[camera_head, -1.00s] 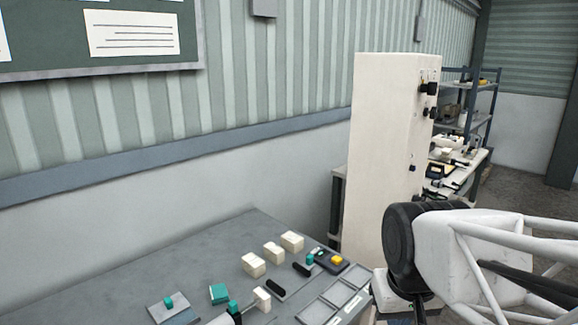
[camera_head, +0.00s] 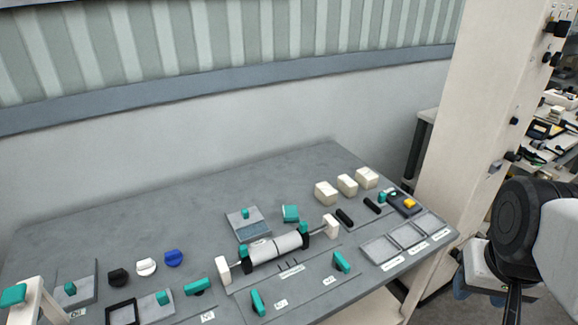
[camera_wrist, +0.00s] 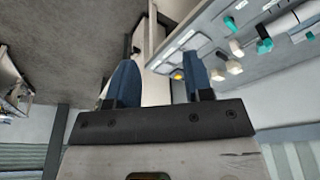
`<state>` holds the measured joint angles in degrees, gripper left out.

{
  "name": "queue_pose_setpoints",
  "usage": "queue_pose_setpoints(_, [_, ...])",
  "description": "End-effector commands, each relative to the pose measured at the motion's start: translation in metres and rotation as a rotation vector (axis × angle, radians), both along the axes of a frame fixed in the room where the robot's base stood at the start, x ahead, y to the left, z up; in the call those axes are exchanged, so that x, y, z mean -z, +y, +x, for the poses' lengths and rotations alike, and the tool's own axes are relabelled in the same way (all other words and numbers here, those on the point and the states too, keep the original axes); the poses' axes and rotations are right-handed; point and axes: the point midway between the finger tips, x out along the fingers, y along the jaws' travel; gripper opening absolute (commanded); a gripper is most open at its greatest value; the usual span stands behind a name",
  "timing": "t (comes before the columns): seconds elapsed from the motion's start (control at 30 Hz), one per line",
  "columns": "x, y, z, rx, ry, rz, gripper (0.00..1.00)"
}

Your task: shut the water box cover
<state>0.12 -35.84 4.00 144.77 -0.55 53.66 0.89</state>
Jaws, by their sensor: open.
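No label that I can read marks the water box. A grey box with a teal knob and a bluish front (camera_head: 247,225) sits at the middle back of the bench. Another flat grey unit with a teal knob (camera_head: 75,287) is at the left, and a low grey one with a teal knob (camera_head: 155,307) is at the front left. I cannot tell which is the water box, or how its cover stands. My gripper (camera_wrist: 160,82) is open and empty, its blue fingers apart. In the head view it is at the right, beyond the bench's right end, partly cut off by my arm.
The grey bench (camera_head: 180,215) carries a roller (camera_head: 275,247), cream blocks (camera_head: 326,193), empty trays (camera_head: 380,249), and black, white and blue knobs (camera_head: 173,258). A tall cream cabinet (camera_head: 470,130) stands at the bench's right end. The back strip of bench is clear.

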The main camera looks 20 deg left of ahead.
Motion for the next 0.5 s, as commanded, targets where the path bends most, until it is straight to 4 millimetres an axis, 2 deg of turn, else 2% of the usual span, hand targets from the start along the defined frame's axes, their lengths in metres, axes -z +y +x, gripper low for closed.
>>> queue_pose_setpoints(0.27, [-0.003,0.018,0.037,-0.061,-0.008,0.004,0.47])
queue_pose_setpoints(0.5, [-0.004,0.051,0.09,-0.148,-0.022,0.011,0.47])
